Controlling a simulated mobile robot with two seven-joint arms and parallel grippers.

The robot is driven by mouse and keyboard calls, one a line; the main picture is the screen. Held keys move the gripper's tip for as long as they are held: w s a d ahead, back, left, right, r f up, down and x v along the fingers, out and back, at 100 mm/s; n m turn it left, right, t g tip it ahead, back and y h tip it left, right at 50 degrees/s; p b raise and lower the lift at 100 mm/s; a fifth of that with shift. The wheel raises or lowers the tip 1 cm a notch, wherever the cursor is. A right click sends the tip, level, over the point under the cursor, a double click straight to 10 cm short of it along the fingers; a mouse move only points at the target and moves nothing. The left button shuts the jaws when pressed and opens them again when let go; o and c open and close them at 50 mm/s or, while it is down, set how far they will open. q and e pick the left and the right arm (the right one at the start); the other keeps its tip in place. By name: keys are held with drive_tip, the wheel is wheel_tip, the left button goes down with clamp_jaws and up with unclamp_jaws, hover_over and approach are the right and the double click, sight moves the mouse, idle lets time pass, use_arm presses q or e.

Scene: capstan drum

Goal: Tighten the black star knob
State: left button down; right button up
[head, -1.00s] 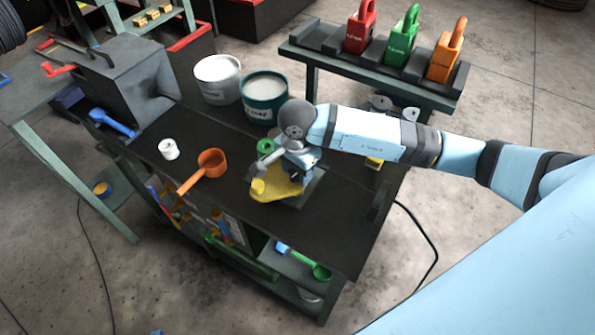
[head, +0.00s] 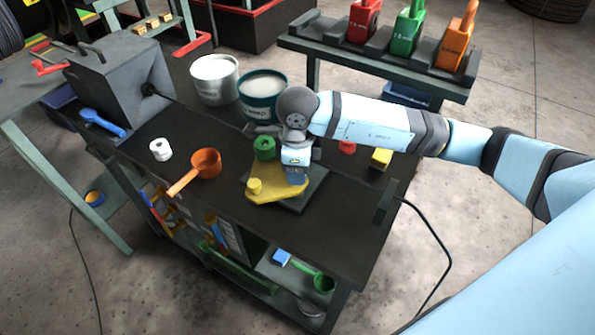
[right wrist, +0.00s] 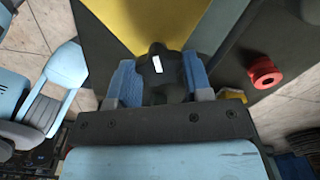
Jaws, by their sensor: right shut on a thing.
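The black star knob (right wrist: 151,88) with a white mark on top shows in the right wrist view, between the two blue finger pads of my right gripper (right wrist: 160,80). The gripper is shut on it. In the head view my right gripper (head: 296,178) points down over the yellow plate (head: 276,188) and hides the knob. The plate lies on a dark base on the bench. A green knob (head: 264,148) and a small yellow knob (head: 254,186) stand at the plate.
An orange ladle (head: 205,163) and a white roll (head: 160,149) lie left on the dark bench. Two buckets (head: 262,95) stand behind. A red knob (right wrist: 264,73) and a yellow block (head: 381,158) are right of the plate. A grey box (head: 118,78) stands at the far left.

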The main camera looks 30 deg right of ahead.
drive_tip(key=m+b, duration=0.1)
drive_tip(key=m, duration=0.2)
drive_tip(key=shift+f, duration=0.15)
drive_tip(key=m+b, duration=0.1)
drive_tip(key=m, duration=0.1)
drive_tip(key=shift+m, duration=0.3)
drive_tip(key=m+b, duration=0.1)
drive_tip(key=m, duration=0.4)
drive_tip(key=shift+b, duration=0.4)
drive_tip(key=m, duration=1)
drive_tip(key=shift+m, duration=1.1)
